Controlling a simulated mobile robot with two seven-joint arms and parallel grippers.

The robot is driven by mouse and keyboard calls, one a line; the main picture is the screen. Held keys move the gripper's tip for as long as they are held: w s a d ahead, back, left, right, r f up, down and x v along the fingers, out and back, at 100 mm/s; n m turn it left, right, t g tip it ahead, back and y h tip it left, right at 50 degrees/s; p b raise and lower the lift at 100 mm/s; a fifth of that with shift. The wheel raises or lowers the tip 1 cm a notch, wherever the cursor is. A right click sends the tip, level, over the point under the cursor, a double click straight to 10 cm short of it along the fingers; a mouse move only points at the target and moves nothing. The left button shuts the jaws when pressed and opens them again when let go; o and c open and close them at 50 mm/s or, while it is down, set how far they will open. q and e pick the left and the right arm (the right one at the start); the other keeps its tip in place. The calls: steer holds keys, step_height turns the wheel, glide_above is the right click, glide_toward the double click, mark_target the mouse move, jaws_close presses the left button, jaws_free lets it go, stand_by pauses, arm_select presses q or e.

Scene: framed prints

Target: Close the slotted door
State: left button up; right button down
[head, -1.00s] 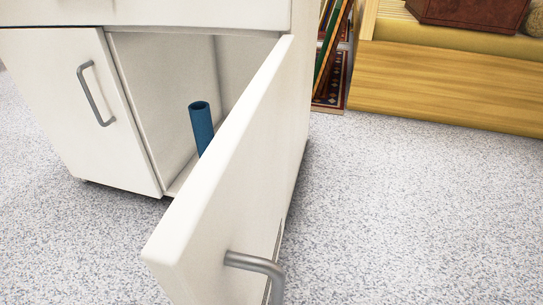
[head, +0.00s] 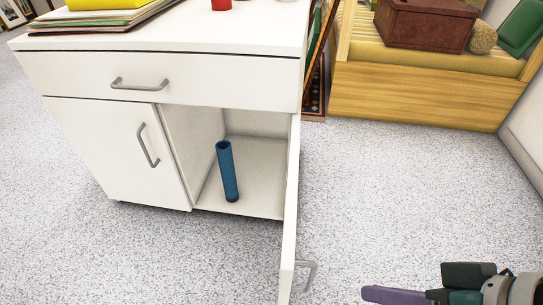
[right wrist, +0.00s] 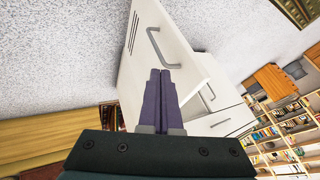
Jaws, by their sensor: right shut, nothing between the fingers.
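The slotted door (head: 291,205) is a white panel on the right side of a white cabinet. It stands wide open, nearly edge-on in the head view, with a grey bar handle (head: 307,270) near its free edge. In the right wrist view the door (right wrist: 185,55) shows dark slots (right wrist: 134,30) and its handle (right wrist: 157,47). My right gripper (head: 366,294) has purple fingers, is shut and empty, and is to the right of the door, apart from the handle in the head view. Its fingers also show in the right wrist view (right wrist: 160,75). My left gripper is out of view.
A blue tube (head: 228,172) stands inside the open compartment. A closed left door (head: 125,155) and a drawer (head: 170,75) flank the opening. A wooden bench (head: 420,95) stands behind right. The speckled floor (head: 400,200) right of the door is clear.

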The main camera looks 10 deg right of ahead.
steer(key=r, duration=0.2)
steer(key=b, duration=0.8)
glide_toward(310, 279)
steer(key=x, duration=0.3)
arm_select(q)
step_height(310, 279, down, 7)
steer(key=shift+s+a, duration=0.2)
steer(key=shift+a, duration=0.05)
arm_select(e)
steer(key=shift+m, duration=0.3)
steer(key=a, duration=0.2)
steer(key=w+a+r, duration=0.1)
steer(key=shift+a, duration=0.4)
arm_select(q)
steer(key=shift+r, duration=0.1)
